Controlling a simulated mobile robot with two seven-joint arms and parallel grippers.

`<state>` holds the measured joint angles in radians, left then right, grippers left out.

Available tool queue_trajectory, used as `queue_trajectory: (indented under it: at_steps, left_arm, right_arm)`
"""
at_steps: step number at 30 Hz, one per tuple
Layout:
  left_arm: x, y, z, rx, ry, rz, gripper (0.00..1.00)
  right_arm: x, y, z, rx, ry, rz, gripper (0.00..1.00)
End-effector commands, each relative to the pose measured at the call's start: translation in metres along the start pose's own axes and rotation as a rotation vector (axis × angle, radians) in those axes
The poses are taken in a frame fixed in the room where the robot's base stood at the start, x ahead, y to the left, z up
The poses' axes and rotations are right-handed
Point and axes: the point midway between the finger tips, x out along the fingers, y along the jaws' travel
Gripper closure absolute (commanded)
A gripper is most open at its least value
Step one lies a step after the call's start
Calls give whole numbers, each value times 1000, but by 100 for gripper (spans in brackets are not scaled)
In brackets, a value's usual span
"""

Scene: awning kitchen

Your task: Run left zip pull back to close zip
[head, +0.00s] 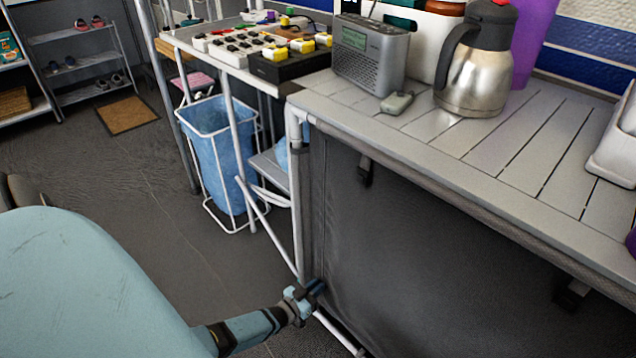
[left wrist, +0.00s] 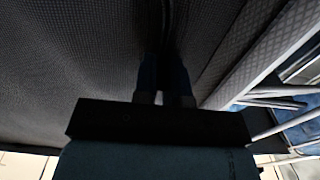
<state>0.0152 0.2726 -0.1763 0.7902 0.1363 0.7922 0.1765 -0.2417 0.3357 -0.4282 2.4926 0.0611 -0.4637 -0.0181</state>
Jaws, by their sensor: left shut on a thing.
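A dark grey fabric panel (head: 440,240) hangs below the slatted grey counter top, with a vertical seam near its left edge. My left gripper (head: 318,287) is at the low left part of this panel, close to the white frame leg. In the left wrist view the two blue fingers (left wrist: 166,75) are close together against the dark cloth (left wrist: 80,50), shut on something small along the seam. The zip pull itself is hidden between the fingers and too dark to make out. My right gripper is not in view.
A silver flask (head: 478,75), a grey radio (head: 370,55) and a small grey device (head: 397,102) stand on the counter (head: 480,150). A blue bag in a white wire stand (head: 218,150) is left of the panel. Open floor (head: 90,190) lies further left.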

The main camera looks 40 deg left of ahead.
Motion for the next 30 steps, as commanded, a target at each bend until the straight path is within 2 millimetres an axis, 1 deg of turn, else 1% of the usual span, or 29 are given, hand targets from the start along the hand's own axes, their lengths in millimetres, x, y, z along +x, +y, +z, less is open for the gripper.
queue_trajectory:
  at_steps: [1,3,9,22,23,24,25,26,30]
  left_arm:
    - [0,0,7,0,-2,0,100]
    - [0,0,13,1,-2,0,100]
    - [-1,0,24,1,-2,0,100]
    - [-2,0,26,0,-3,0,100]
    - [-2,0,26,0,-3,0,82]
    - [-2,0,26,0,-3,0,72]
    - [-1,0,26,0,-3,0,66]
    - [-1,0,26,0,-3,0,63]
    - [-1,0,26,0,-2,0,63]
  right_arm:
    - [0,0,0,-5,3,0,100]
    - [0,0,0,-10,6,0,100]
    - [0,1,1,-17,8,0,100]
    - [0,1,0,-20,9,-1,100]
    - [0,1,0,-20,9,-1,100]
    - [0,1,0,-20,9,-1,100]
    - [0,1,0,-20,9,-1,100]
    - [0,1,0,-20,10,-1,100]
    - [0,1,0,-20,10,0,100]
